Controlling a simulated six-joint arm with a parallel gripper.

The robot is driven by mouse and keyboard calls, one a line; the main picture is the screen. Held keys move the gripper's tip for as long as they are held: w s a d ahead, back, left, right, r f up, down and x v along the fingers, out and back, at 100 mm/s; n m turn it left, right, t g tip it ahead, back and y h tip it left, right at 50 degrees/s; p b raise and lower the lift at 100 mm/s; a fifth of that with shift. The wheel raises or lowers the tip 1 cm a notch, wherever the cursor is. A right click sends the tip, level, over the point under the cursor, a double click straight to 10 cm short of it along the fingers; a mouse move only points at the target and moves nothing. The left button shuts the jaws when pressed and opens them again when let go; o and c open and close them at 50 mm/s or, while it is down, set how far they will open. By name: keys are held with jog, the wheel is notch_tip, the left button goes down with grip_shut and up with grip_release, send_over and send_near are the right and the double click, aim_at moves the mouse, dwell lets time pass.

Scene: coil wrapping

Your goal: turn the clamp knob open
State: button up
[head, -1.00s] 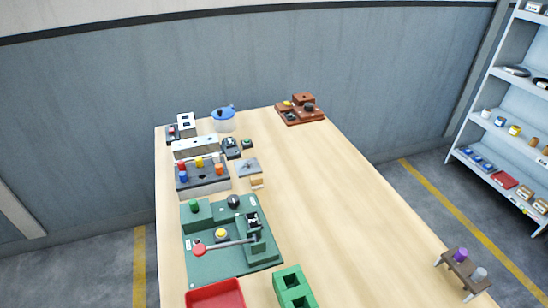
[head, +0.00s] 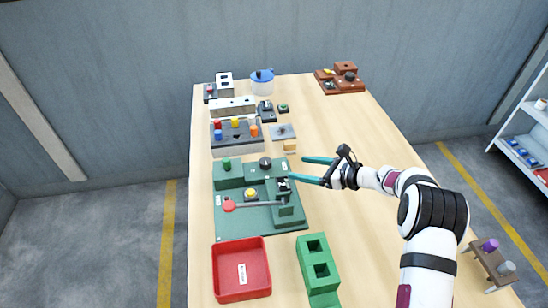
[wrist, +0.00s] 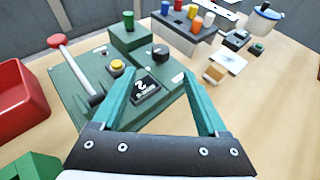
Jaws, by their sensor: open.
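A green machine base (head: 237,216) stands on the table and carries a dark round knob (head: 265,162) at its back right. This knob also shows in the wrist view (wrist: 160,52). Which knob is the clamp knob is not labelled legibly. The base also bears a green knob (head: 227,163), a yellow button (head: 251,193) and a lever with a red ball (head: 229,206). My gripper (head: 298,169) is open and empty, to the right of the base. In the wrist view its teal fingers (wrist: 157,74) are spread, with the dark knob beyond them, untouched.
A red tray (head: 241,293) and a green two-hole block (head: 303,256) are at the front. A grey rack with coloured pegs (head: 222,146) and a blue-lidded pot (head: 262,84) are behind. A brown fixture (head: 328,87) is at the back right. The table's right-middle is largely bare.

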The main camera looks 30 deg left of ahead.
aim_at(267, 162)
jog(key=x, duration=1.2)
jog(key=shift+a, duration=0.4)
grip_shut()
jog(key=shift+a+m+t, duration=0.1)
jog(key=shift+m+t, duration=0.3)
jog(key=shift+m, duration=0.1)
jog(key=shift+s+m+t, duration=0.2)
jog(key=shift+m+t, duration=0.8)
jog(key=shift+t, duration=0.2)
grip_release()
